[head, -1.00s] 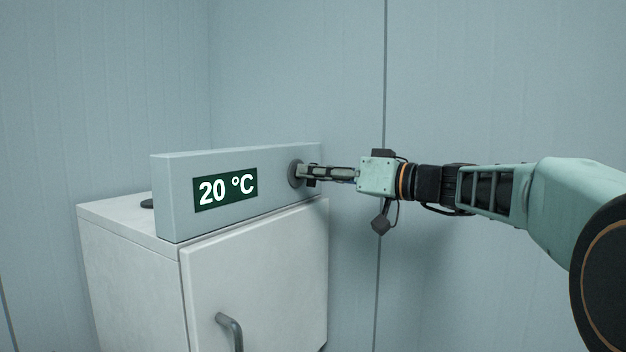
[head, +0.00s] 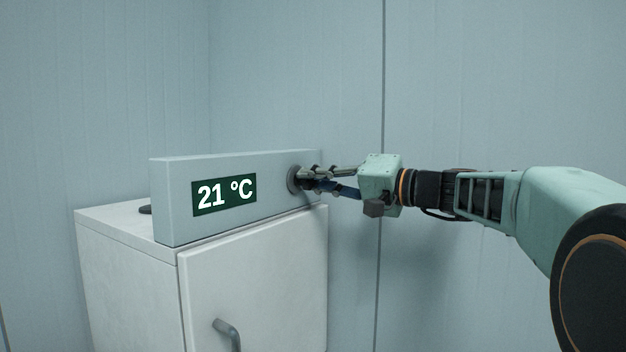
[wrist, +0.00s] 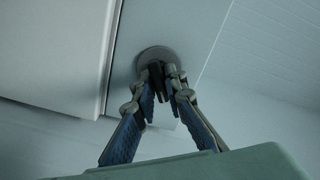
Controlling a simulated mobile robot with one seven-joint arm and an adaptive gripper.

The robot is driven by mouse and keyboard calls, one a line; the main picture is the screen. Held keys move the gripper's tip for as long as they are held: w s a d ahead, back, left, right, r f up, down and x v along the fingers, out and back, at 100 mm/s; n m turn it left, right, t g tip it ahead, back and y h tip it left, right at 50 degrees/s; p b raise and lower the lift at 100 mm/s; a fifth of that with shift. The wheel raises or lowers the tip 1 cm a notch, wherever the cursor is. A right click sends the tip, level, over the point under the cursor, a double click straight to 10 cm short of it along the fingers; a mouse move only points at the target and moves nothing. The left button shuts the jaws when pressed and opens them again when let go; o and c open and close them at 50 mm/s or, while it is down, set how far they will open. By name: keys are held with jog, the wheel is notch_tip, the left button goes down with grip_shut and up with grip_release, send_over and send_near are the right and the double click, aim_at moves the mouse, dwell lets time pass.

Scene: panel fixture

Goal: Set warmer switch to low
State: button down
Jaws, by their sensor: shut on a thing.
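The warmer switch is a round dark grey knob (head: 294,179) at the right end of the panel's front face. It also shows in the wrist view (wrist: 157,56), at the top of my fingers. My gripper (head: 308,178) is shut on the knob, coming from the right; the fingers hide part of it. In the wrist view my fingertips (wrist: 162,76) close on the knob's grip from both sides. The display (head: 224,194) on the panel reads 21 °C in white on dark green. No low mark can be made out.
The grey panel box (head: 173,200) stands on a white cabinet (head: 130,260) whose door has a grey handle (head: 229,333). A dark round thing (head: 146,209) shows behind the panel's left end. Pale walls stand behind; the space right of the cabinet is free.

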jog(key=shift+f, duration=0.1)
dwell(0.5)
jog(key=c, duration=2)
grip_release()
jog(key=shift+c, duration=0.2)
jog(key=v, duration=1.2)
